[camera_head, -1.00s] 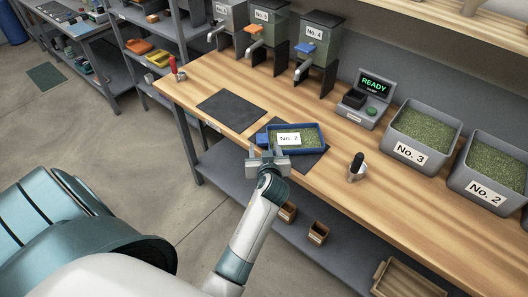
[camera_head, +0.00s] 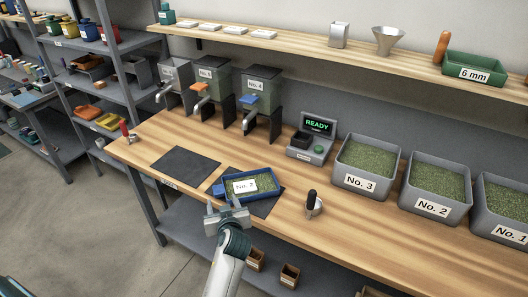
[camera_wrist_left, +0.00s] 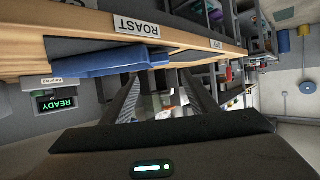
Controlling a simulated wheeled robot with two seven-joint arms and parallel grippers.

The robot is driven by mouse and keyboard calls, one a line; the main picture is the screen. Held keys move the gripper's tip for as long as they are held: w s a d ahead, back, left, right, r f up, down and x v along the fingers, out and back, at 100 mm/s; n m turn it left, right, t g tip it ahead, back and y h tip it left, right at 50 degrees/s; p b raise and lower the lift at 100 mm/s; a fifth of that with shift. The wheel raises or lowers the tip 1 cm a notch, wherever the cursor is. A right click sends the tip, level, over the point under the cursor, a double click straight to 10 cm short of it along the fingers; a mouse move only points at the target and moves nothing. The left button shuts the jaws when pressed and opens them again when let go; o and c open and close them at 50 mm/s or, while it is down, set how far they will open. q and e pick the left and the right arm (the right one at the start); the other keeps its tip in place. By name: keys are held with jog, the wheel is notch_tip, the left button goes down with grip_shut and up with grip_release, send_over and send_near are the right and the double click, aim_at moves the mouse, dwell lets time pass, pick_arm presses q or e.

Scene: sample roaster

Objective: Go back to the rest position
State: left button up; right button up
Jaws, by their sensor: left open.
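A blue tray (camera_head: 272,193) of green beans, labelled "No. 2", sits on the right dark mat (camera_head: 264,208) near the bench's front edge. Its blue handle block points left. My left gripper (camera_head: 227,207) is open and empty, just in front of the tray at the bench edge. In the left wrist view its two fingers (camera_wrist_left: 165,98) are spread with nothing between them, and the tray's blue side (camera_wrist_left: 130,58) is beside them. I cannot tell the exact gap to the tray. My right gripper is not in view.
The wooden bench (camera_head: 370,225) holds a second, bare mat (camera_head: 185,165), a "READY" scale (camera_head: 312,143), a dark-handled tool (camera_head: 312,205), hoppers at the back and grey bins, including No. 3 (camera_head: 365,165). A shelf (camera_head: 300,48) runs above. Open floor lies at the front left.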

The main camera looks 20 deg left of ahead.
pick_arm(q)
jog(key=s+d+f+m+g+h, duration=0.25)
jog(key=s+d, duration=0.25)
jog(key=s, duration=0.7)
jog(key=s+d+f+m+g+h, duration=0.25)
jog(key=s+d+m, duration=0.2)
jog(key=s, duration=0.65)
jog(key=s+d+f+m+g+h, duration=0.2)
jog(key=s+d+m+h, duration=0.3)
jog(key=s, duration=0.7)
notch_tip(320, 180, down, 30)
jog(key=d+n+g+y+b, duration=0.1)
jog(key=n+b, duration=0.1)
jog(key=b, duration=0.2)
jog(key=s+a+f+b, duration=0.1)
jog(key=s+f+b, duration=0.1)
jog(key=s+f, duration=0.7)
jog(key=s+a+f+g+b, duration=0.1)
jog(key=s+a+f+b, duration=0.1)
jog(key=s+f, duration=0.7)
jog(key=shift+s+a+f+y+b, duration=0.15)
jog(key=shift+s+f+y+b, duration=0.2)
jog(key=shift+f, duration=2.8)
